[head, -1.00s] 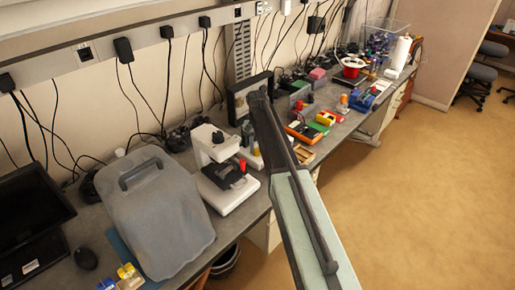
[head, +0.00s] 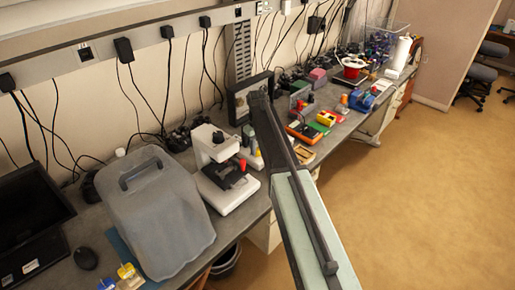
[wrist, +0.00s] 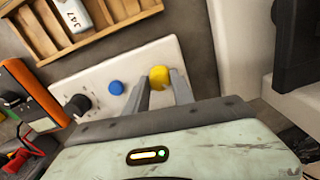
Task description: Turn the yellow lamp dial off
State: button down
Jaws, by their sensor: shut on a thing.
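The yellow lamp dial (wrist: 159,77) is a small round knob on a pale panel (wrist: 98,76) in the wrist view. My gripper (wrist: 161,86) has its two grey fingers on either side of the dial and is shut on it. A blue knob (wrist: 116,87) and a black knob (wrist: 78,104) are on the same panel to the left, apart from the fingers. In the head view my arm crosses the bench, and the fingertips cannot be made out there.
A wooden compartment tray (wrist: 80,25) lies just beyond the panel. An orange-edged device (wrist: 32,92) is at left, and a white body with a black part (wrist: 298,45) stands close at right. In the head view, a white microscope (head: 215,145) and a grey-covered machine (head: 160,215) stand left of my arm.

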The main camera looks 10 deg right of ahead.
aim_at(257, 149)
jog(key=shift+w+n, duration=0.1)
jog(key=shift+n, duration=0.5)
jog(key=c, duration=1.1)
grip_release()
notch_tip(257, 149, up, 8)
jog(key=p, duration=0.8)
jog(key=shift+f, duration=0.2)
